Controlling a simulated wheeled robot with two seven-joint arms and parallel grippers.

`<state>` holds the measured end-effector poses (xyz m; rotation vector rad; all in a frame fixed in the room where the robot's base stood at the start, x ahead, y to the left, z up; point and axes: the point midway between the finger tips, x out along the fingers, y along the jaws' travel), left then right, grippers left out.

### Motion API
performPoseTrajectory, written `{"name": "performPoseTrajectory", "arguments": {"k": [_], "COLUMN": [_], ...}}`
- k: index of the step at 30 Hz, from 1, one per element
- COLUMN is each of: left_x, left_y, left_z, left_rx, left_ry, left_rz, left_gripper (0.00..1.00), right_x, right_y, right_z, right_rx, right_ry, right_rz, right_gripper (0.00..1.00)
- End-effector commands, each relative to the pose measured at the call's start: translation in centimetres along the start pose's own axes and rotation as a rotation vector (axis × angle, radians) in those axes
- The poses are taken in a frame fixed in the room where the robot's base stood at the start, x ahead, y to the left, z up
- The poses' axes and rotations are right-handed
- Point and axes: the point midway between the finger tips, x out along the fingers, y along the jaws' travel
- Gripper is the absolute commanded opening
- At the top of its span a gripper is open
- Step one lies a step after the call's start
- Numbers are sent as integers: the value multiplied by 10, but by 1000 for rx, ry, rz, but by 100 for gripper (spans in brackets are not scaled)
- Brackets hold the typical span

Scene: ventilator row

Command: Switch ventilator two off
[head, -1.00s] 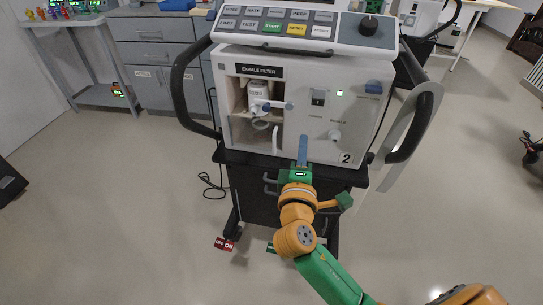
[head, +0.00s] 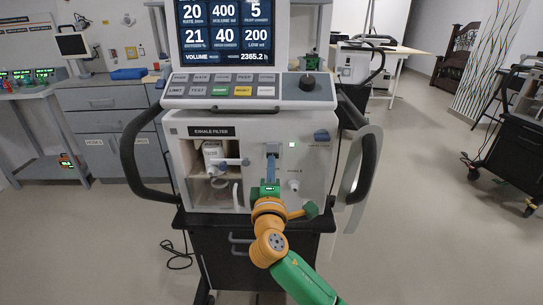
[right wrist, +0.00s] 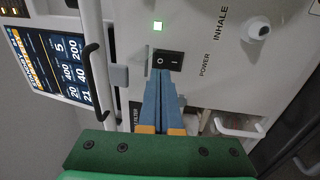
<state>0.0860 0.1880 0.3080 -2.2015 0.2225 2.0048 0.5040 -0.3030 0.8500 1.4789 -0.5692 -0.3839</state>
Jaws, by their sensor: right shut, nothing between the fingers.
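The ventilator (head: 310,165) stands in front of me with its screen (head: 224,30) lit and showing numbers. Its black power switch, marked O and I, shows in the right wrist view (right wrist: 174,58) beside the word POWER; which side is pressed in I cannot tell. A small green-white light (head: 292,145) glows near the switch; it also shows in the right wrist view (right wrist: 158,25). My right gripper (head: 271,160) is shut and empty, its blue fingertips (right wrist: 162,74) at the switch's lower edge, by the O side. Contact is unclear. My left gripper is out of view.
An open filter compartment (head: 217,170) is left of the switch, and an inhale port (head: 293,185) is to its right. Black side handles (head: 130,160) curve out. Another ventilator (head: 355,65) stands behind at right. Open floor lies on both sides.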

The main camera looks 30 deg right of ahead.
Motion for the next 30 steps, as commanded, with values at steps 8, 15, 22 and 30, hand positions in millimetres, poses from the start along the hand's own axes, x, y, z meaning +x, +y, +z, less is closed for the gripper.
{"name": "performPoseTrajectory", "arguments": {"k": [8,15,22,30], "left_x": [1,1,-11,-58], "left_y": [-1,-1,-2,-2], "left_z": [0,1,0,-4], "left_rx": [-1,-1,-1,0], "left_ry": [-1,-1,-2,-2], "left_rz": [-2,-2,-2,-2], "left_gripper": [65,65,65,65], "right_x": [37,41,43,49], "right_y": [0,0,5,6], "right_z": [0,0,0,0], "right_rx": [-2,0,-2,0], "right_ry": [0,1,1,1], "right_rz": [0,-1,-18,-148], "right_gripper": [0,0,0,0]}}
